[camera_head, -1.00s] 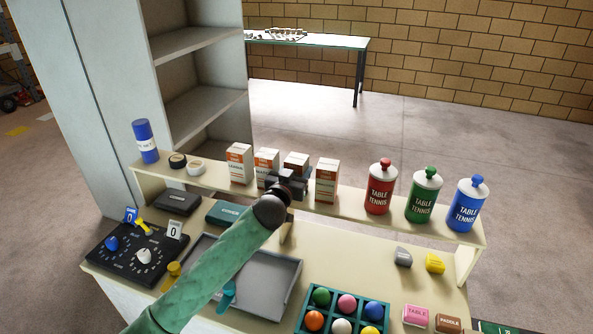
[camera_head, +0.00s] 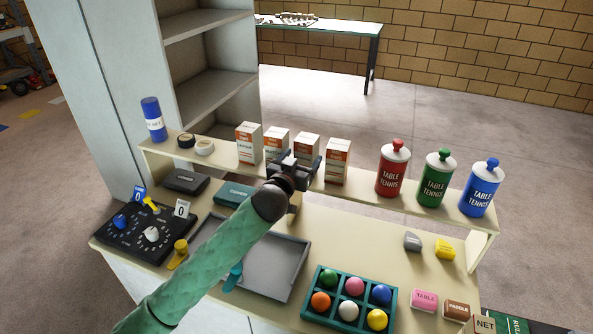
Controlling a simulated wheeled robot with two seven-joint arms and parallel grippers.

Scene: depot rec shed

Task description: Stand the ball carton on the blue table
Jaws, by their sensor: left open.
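Several white-and-orange cartons stand upright in a row on the raised shelf: a first carton (camera_head: 249,143), a second (camera_head: 276,144), a third (camera_head: 307,147) and a fourth (camera_head: 337,161). Their small print is too blurred to tell which is the ball carton. My left gripper (camera_head: 301,163) is open, in front of the third carton and hiding its lower part. I cannot tell whether it touches the carton. A table (camera_head: 330,28) with a pale top and dark legs stands at the back by the brick wall; no blue shows clearly on it. My right gripper is not in view.
Red (camera_head: 392,170), green (camera_head: 434,178) and blue (camera_head: 480,188) table tennis canisters stand right of the cartons. A blue cylinder (camera_head: 153,120) stands at the shelf's left end. Below are a grey tray (camera_head: 275,270) and a ball box (camera_head: 348,296). Open floor lies behind.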

